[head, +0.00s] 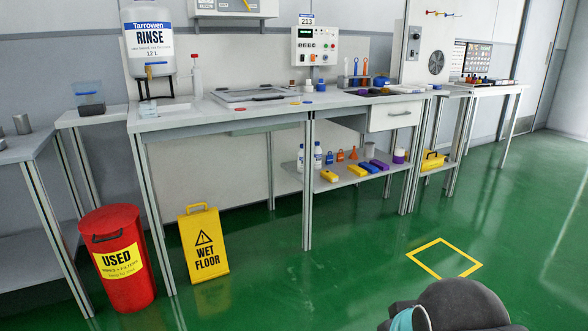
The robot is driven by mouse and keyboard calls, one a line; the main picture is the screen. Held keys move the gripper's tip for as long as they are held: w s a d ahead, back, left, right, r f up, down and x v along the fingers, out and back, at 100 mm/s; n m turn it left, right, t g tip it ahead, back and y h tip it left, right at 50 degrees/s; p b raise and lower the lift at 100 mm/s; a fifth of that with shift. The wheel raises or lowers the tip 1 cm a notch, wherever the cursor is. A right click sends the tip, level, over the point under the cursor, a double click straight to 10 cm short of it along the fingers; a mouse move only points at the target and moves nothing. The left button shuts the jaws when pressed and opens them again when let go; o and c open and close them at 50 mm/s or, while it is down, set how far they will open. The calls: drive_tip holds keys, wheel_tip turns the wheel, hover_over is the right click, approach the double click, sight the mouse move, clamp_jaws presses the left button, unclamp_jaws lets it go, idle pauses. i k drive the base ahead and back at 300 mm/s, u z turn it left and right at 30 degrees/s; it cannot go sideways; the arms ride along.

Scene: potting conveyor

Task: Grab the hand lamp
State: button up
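I cannot make out a hand lamp for certain. A yellow thing with a dark handle-like part (433,160) sits on the low shelf under the right end of the bench; it is too small to tell whether it is the hand lamp. A dark grey rounded part with a teal band at the bottom right edge looks like part of my arm. My gripper is not in view.
A long workbench (215,118) runs along the wall. A red USED bin (118,275) and a yellow wet floor sign (204,243) stand before it. Bottles and colored blocks fill its lower shelf (345,181). Green floor around a yellow square outline (443,240) is clear.

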sight(330, 176)
drive_tip(key=i, duration=1.1)
drive_tip(key=u, duration=0.95)
drive_tip(key=i, duration=0.95)
drive_tip(key=z, duration=0.45)
drive_tip(key=i, duration=1.1)
drive_tip(key=z, duration=0.9)
